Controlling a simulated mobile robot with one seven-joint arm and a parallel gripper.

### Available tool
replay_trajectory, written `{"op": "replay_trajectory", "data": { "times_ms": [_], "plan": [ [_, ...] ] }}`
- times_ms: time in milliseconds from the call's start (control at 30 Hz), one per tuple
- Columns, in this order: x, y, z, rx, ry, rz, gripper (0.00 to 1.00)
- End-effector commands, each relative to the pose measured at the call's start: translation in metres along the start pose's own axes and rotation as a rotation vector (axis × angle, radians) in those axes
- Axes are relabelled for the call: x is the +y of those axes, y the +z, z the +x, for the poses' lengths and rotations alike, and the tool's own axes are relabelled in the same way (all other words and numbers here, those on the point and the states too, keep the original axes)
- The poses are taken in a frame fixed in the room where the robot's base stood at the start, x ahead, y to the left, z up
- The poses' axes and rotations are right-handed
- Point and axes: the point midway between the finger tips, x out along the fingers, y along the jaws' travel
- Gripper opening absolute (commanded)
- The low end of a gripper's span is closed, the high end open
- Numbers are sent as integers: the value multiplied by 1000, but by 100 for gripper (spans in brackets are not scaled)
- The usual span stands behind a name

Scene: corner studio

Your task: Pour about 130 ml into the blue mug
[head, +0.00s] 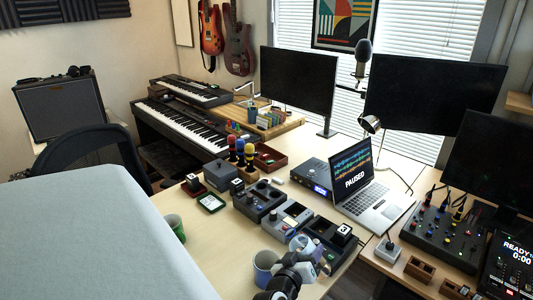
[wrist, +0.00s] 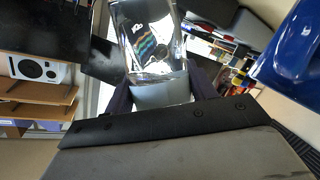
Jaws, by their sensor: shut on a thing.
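The blue mug (head: 263,272) stands on the desk at the bottom centre of the head view, its lower part near my gripper. A large glossy blue surface (wrist: 290,48) at the right of the wrist view looks like its side, close to the camera. My gripper (head: 311,268) is to the right of the mug. In the wrist view my gripper (wrist: 160,95) is shut on a clear, shiny vessel (wrist: 150,38). The vessel's round end (head: 300,243) shows above and right of the mug in the head view and seems tilted. I cannot make out any liquid or flow.
A green mug (head: 176,226) stands at the left desk edge. Several pedals and small boxes (head: 262,199) crowd the desk behind the blue mug. A laptop (head: 357,180) and a mixer (head: 445,235) are to the right. Bare desk (head: 225,245) lies left of the mug.

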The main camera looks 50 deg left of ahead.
Motion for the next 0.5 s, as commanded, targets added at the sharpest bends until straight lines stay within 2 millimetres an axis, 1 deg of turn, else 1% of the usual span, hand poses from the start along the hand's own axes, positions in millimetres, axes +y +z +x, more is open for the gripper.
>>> {"op": "replay_trajectory", "data": {
  "times_ms": [100,167,333,400,500],
  "plan": [
    [-3,3,1,22,29,-67,24],
    [3,-1,0,33,45,-102,24],
    [11,-5,1,60,86,-200,24],
    [10,3,4,71,102,-241,24],
    [12,7,6,88,127,-299,24]
  ]
}}
